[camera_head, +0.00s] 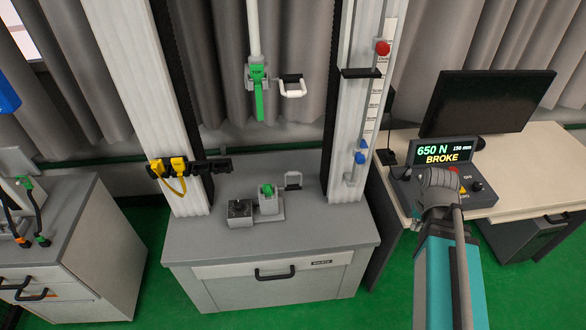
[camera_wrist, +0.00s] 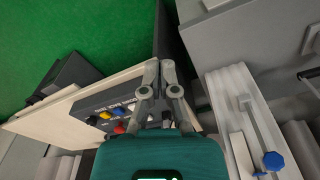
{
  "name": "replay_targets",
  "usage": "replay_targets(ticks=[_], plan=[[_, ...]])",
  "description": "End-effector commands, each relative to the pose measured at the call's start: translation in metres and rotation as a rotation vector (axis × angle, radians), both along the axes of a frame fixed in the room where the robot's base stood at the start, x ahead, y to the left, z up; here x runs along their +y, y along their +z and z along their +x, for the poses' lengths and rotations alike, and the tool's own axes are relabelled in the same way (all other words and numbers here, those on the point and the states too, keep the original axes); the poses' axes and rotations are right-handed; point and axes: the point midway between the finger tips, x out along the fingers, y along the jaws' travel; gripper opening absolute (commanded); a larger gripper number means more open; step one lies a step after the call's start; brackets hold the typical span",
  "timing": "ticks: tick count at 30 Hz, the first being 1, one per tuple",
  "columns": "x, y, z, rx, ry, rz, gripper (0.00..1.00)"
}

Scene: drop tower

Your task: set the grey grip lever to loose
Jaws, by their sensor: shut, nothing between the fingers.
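A white-and-black looped handle (camera_head: 292,88) sticks out to the right of the upper grip marked TOP (camera_head: 257,75), which has a green piece hanging from it. I cannot tell for sure which handle is the grey grip lever, and no loose mark is readable. My gripper (camera_head: 437,180) is over the console, to the right of and apart from both grips. In the wrist view its fingers (camera_wrist: 159,67) are together and hold nothing.
The console (camera_head: 482,197) on the right desk has a display reading 650 N and BROKE. The right column (camera_head: 350,110) carries a red button, a black bracket and blue knobs; one blue knob (camera_wrist: 273,161) shows in the wrist view. A yellow part (camera_head: 168,168) is on the left column.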

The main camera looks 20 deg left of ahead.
Motion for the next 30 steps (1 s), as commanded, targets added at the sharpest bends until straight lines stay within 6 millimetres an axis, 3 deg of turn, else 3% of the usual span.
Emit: replay_targets(ticks=[6, 15, 30], plan=[[0.048, 0.000, 0.042, -0.081, 0.062, -0.002, 0.00], [0.125, 0.002, 0.089, -0.197, 0.149, 0.010, 0.00], [0.280, 0.011, 0.139, -0.389, 0.298, 0.070, 0.00]])
